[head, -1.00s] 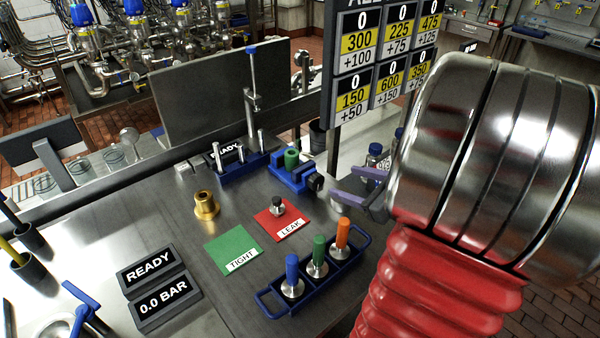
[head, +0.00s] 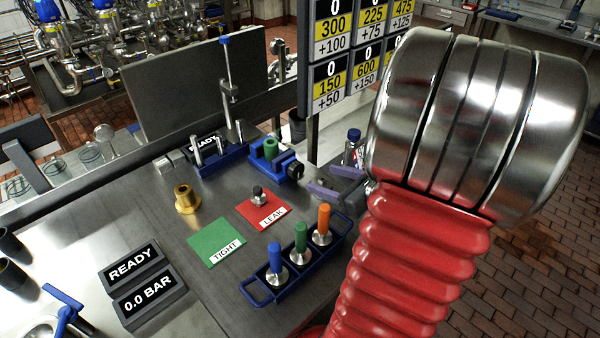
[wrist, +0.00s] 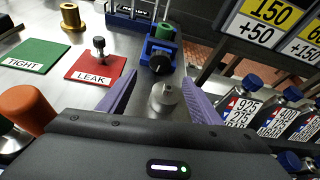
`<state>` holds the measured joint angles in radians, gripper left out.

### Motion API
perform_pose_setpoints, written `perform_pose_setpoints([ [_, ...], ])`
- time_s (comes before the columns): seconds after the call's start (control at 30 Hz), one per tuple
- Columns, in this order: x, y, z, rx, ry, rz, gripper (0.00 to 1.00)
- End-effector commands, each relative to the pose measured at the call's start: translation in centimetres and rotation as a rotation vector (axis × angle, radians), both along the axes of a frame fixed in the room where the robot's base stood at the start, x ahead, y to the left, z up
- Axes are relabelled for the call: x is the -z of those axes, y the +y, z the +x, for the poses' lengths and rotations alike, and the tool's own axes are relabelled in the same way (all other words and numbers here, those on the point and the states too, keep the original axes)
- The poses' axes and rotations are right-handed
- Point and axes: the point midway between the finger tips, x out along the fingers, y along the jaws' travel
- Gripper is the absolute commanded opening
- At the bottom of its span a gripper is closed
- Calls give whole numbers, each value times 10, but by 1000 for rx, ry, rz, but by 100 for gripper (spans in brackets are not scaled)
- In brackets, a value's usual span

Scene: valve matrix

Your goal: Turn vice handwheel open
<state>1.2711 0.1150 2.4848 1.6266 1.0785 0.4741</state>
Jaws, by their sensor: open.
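The blue vice (head: 256,159) stands at the back right of the bench, with a green cylinder (head: 271,149) upright in its jaws. Its black handwheel (head: 294,170) is on the end nearest my gripper. In the wrist view the handwheel (wrist: 160,63) faces me, ahead of the fingertips. My gripper (head: 328,180) is open, its purple fingers to the right of the handwheel and apart from it. In the wrist view the handwheel lies ahead of the gap in my gripper (wrist: 160,84). A round metal piece (wrist: 164,97) shows between the fingers; I cannot tell what it belongs to.
A blue rack (head: 290,268) with three coloured-handled plugs stands in front. A red LEAK mat (head: 250,212) with a small black-knobbed fitting, a green TIGHT mat (head: 212,240) and a brass fitting (head: 186,200) lie left. Labelled bottles (wrist: 285,105) stand right.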

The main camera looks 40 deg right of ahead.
Motion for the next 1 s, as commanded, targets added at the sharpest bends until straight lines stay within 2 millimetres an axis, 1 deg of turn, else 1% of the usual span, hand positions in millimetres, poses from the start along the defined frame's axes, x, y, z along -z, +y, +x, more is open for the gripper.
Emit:
perform_pose_setpoints([
  [0.03,3,1,6,-4,1,1,58],
  [0.8,39,-2,93,-1,1,0,58],
  [1.0,44,-2,103,2,2,0,58],
])
